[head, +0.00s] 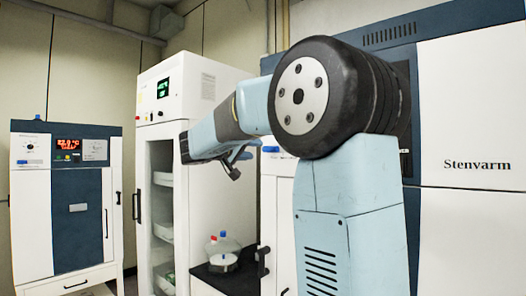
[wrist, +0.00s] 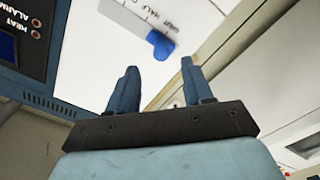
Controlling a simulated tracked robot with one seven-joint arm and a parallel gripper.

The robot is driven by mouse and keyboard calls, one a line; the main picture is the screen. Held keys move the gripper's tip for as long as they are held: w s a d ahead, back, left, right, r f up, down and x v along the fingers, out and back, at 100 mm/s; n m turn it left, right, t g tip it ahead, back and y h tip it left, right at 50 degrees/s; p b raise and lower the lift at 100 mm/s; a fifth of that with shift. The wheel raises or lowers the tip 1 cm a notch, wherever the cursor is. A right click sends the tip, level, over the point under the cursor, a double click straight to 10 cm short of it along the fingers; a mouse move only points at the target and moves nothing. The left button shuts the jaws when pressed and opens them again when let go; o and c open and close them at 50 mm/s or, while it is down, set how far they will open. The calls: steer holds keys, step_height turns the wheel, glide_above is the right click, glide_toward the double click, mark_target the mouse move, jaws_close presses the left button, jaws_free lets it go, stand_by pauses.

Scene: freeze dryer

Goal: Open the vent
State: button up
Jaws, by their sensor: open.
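The vent knob (wrist: 161,45) is a small blue handle on a white panel in the wrist view, beside a grey label strip (wrist: 140,12) that reads SHUT, HALF and a cut-off word, upside down. I cannot tell which mark it points to. My gripper (wrist: 158,63) is open and empty, its two blue fingers apart. The knob lies beyond the fingertips, between them in the picture and not touched. In the head view my gripper (head: 235,166) hangs left of the arm's black joint. A small blue spot (head: 271,149) there may be the same knob.
A dark blue panel (wrist: 30,60) with HEAT and ALARM lights is at the left of the wrist view. In the head view, the Stenvarm machine (head: 474,120) stands at right, a tall white cabinet (head: 205,90) behind my gripper, and an oven (head: 75,205) at left.

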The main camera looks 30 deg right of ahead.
mark_target(265, 149)
steer(key=x, duration=0.7)
steer(key=shift+w+d, duration=0.15)
steer(key=shift+d, duration=0.2)
jaws_close()
stand_by(0.4)
